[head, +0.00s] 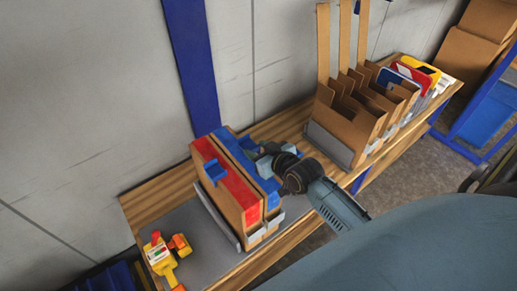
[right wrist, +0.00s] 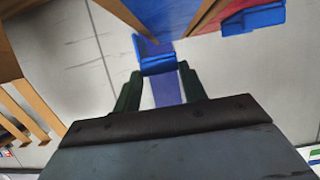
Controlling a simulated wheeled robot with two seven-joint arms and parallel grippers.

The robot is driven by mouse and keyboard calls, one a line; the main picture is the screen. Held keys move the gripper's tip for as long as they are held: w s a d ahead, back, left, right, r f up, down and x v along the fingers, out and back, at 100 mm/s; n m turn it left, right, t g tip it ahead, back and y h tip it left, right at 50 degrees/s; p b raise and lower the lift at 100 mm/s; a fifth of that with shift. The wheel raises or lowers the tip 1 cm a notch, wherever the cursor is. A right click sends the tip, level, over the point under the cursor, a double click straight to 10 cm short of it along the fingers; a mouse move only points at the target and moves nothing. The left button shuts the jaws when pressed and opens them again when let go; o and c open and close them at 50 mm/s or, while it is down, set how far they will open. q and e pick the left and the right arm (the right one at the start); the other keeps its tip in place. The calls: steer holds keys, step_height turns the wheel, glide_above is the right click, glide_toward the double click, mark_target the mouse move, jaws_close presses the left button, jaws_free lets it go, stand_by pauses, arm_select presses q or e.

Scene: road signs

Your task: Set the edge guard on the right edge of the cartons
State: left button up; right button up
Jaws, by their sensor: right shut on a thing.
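Two cartons stand side by side on the bench, one with a red top strip (head: 229,172) and one with a blue top strip (head: 236,152). A blue edge guard (head: 215,171) sits on the red-topped carton; it also shows in the right wrist view (right wrist: 253,20). My right gripper (head: 266,164) is at the right side of the blue-topped carton. In the right wrist view it is shut on another blue edge guard (right wrist: 158,64) between its fingertips. I cannot tell whether this held guard touches the carton. My left gripper is not in view.
A yellow and red tape dispenser (head: 160,256) lies on the grey mat (head: 193,229) at the front left. A rack of upright cardboard pieces (head: 350,118) stands to the right on the wooden bench (head: 282,127). A blue post (head: 188,65) rises behind the cartons.

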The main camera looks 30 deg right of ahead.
steer(key=shift+f, duration=0.45)
steer(key=o, duration=1)
steer(key=shift+r, duration=0.1)
steer(key=shift+r, duration=0.3)
steer(key=v, duration=1.2)
steer(key=shift+r, duration=0.2)
